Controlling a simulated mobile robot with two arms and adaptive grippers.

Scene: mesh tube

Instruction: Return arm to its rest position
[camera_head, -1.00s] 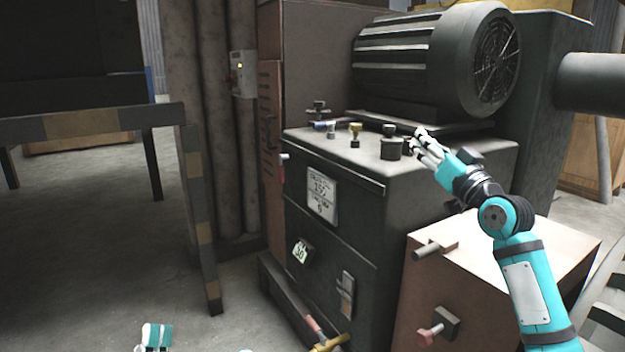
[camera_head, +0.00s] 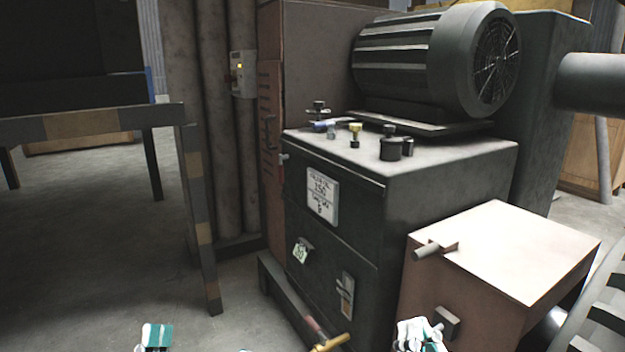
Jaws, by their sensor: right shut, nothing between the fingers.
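My right gripper (camera_head: 418,334) is at the bottom edge, low in front of the pinkish box, shut and empty. Only its white fingers and a bit of teal show; the rest of that arm is out of frame. A small teal and white part of my left arm (camera_head: 156,337) shows at the bottom left. The fingers of my left gripper cannot be made out. Both lie well below the top of the dark machine cabinet (camera_head: 440,195).
Knobs, including a black one (camera_head: 391,147), stand on the cabinet top below a large motor (camera_head: 437,60). The pinkish box (camera_head: 515,250) juts out at the right, with a handle. A striped-edge table (camera_head: 95,122) stands left. The floor (camera_head: 100,240) between is clear.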

